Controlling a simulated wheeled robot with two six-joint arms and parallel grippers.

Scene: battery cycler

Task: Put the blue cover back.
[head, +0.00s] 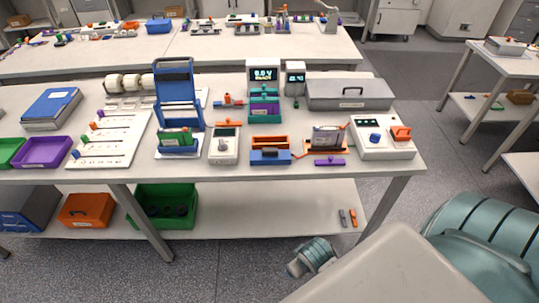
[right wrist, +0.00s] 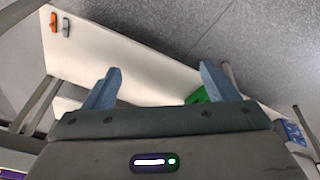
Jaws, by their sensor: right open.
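A tall blue frame-like piece (head: 174,88) stands upright behind a blue and white holder (head: 178,153) with green parts in it, on the near bench. I cannot tell whether this piece is the blue cover or whether it is attached. A small blue block (head: 270,158) sits at the front of an orange tray. My right gripper (right wrist: 158,85) shows in the right wrist view with its two blue fingers wide apart and nothing between them. It is low, near the bench's lower shelf, away from the bench-top items. My left gripper is not in view.
The near bench (head: 395,167) carries a display stack (head: 263,80), a grey case (head: 350,95), a white box with an orange switch (head: 382,138) and a purple tray (head: 43,152). A green bin (head: 165,205) and an orange box (head: 86,210) stand on the lower shelf.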

